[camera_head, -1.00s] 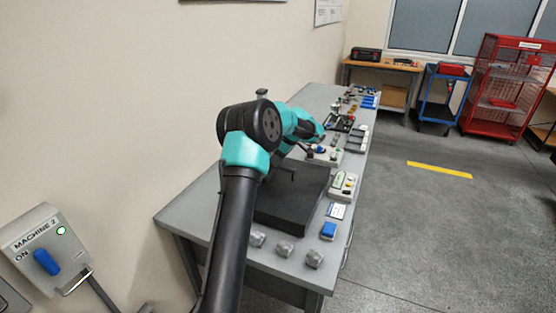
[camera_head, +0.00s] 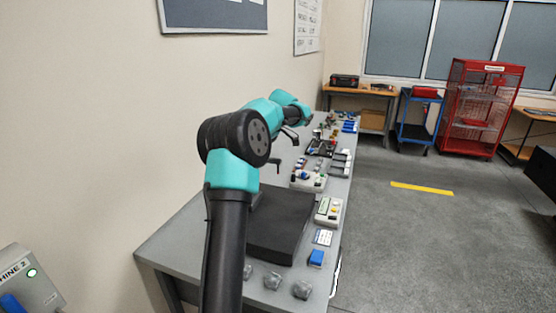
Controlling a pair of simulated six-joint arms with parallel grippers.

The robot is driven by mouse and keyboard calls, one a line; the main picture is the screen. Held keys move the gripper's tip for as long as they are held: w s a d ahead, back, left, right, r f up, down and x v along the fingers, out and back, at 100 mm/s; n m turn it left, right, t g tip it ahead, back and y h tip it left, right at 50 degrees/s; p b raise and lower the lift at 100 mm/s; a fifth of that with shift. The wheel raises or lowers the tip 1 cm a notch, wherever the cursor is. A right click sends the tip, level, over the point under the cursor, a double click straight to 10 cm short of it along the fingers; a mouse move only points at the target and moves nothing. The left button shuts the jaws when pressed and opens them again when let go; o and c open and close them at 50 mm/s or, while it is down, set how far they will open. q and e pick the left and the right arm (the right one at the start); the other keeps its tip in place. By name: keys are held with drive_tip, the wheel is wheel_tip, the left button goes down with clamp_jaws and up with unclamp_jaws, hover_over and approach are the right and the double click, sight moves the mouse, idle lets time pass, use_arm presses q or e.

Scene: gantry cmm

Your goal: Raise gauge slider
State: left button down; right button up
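One arm, which I take to be my left, rises from the bottom left of centre and bends away over the bench. A small dark part below its far end, probably my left gripper (camera_head: 290,134), is too small to read as open or shut. A dark hooked arm (camera_head: 275,161), possibly part of the gauge slider, sticks out above the black plate (camera_head: 280,222). The rest of the gauge is hidden behind my arm's large black joint. I cannot tell whether the gripper touches it. My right gripper is not in view.
The grey bench (camera_head: 180,240) runs along the wall. A machine switch box (camera_head: 30,280) is at lower left.

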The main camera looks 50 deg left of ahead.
use_arm(q)
drive_tip(key=shift+r, duration=0.2)
drive_tip(key=c, duration=0.8)
unclamp_jaws()
